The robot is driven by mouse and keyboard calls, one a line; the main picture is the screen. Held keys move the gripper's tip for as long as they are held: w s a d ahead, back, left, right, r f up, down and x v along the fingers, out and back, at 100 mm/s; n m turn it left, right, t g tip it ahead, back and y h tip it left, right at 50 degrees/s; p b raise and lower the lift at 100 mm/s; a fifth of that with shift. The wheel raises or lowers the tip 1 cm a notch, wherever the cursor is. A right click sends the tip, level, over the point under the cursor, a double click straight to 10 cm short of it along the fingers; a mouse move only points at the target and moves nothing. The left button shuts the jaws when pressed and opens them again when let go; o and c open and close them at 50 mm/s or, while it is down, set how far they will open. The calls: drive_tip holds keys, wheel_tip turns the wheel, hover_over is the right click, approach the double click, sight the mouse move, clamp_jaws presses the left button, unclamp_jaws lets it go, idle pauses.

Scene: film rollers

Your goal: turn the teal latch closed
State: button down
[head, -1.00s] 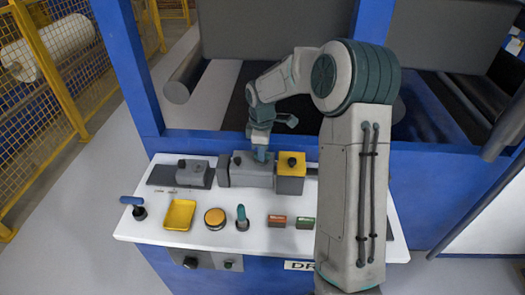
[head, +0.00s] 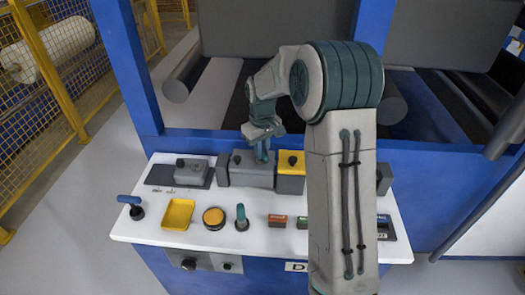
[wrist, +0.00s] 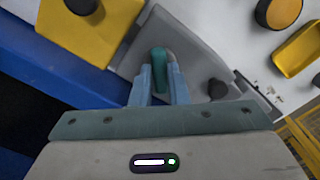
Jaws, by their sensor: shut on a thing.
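The teal latch (wrist: 160,62) stands on a grey housing (wrist: 200,50) in the wrist view. My gripper (wrist: 162,75) is shut on it, with one pale blue finger on each side. In the head view my gripper (head: 262,153) points down at the same grey housing (head: 247,174), just left of a yellow-topped block (head: 291,161). There the fingers and wrist hide most of the latch, so its exact angle is hard to tell.
Along the white panel's front stand a blue-handled lever (head: 131,202), a yellow tray (head: 178,213), an orange button (head: 214,217), a separate teal lever (head: 242,216) and a red block (head: 277,220). My arm hides much of the panel's right side. Blue machine posts rise behind.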

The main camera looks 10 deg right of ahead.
drive_tip(key=m, duration=0.3)
drive_tip(key=shift+m, duration=0.4)
drive_tip(key=shift+m+b, duration=0.4)
drive_tip(key=shift+m, duration=1.5)
drive_tip(key=c, duration=1.4)
unclamp_jaws()
wheel_tip(320, 180, up, 14)
drive_tip(key=shift+f, duration=0.1)
